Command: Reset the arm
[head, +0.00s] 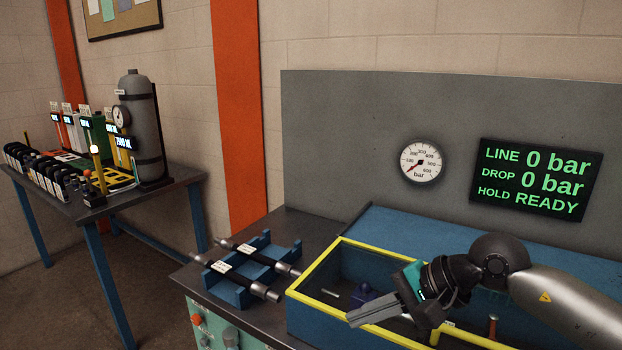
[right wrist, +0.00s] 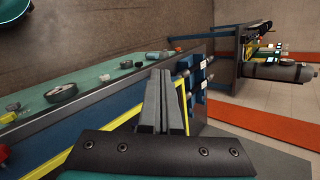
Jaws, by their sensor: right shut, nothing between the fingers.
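My right gripper (head: 372,312) is shut and empty. It is above the yellow-rimmed blue box (head: 318,299) on the bench, near the box's left part, with its fingers pointing left. In the right wrist view the gripper's two grey fingers (right wrist: 165,100) lie together with nothing between them. My right arm comes in from the lower right of the head view. My left gripper is not in view.
Two hoses (head: 247,283) rest on a blue cradle (head: 284,258) left of the box. A panel behind carries a gauge (head: 421,161) and a display (head: 536,179) reading 0 bar and READY. A side table (head: 188,180) holds a grey cylinder (head: 141,125). Floor between is clear.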

